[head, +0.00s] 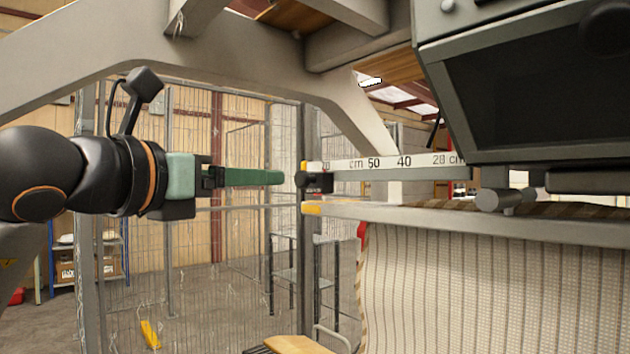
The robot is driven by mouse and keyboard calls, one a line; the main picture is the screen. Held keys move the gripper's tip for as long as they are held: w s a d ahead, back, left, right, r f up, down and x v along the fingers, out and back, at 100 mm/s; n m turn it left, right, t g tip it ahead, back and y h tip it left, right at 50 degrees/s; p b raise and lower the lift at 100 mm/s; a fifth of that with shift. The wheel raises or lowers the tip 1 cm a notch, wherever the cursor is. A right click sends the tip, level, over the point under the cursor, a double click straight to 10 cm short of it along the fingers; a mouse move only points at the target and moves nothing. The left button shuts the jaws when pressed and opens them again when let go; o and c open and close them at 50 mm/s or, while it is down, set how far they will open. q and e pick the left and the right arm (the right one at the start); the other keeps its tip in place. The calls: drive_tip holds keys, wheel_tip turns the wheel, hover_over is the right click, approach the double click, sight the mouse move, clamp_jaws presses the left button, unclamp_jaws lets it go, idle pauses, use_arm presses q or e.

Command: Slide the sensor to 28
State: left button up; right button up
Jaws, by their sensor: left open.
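The sensor (317,183) is a small black block on the metal rail, at the left end of the white scale (385,163). The sensor sits left of the 50 mark, near a partly covered mark. My left gripper (279,177) comes in from the left with green fingers pointing right. Its tips are a little left of the sensor and look apart from it. It is open and seems empty, seen side-on. The right gripper is not in view.
A grey machine housing (520,95) overhangs the right end of the scale. Below the rail is a yellow-tipped bar (420,214) with striped fabric (490,290) hanging under it. Grey frame beams (110,40) cross above. A wire fence (225,250) stands behind.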

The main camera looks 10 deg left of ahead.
sight(299, 179)
use_arm(q)
drive_tip(key=p+x, duration=0.3)
drive_tip(key=x, duration=0.7)
drive_tip(key=shift+w+d, duration=0.1)
drive_tip(key=shift+w, duration=0.05)
drive_tip(key=shift+p+x, duration=0.3)
drive_tip(key=shift+x, duration=0.75)
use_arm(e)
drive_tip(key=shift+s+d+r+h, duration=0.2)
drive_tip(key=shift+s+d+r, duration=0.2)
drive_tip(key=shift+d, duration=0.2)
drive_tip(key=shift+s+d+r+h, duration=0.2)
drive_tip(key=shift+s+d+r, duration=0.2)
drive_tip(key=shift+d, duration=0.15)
use_arm(q)
drive_tip(key=shift+c, duration=0.3)
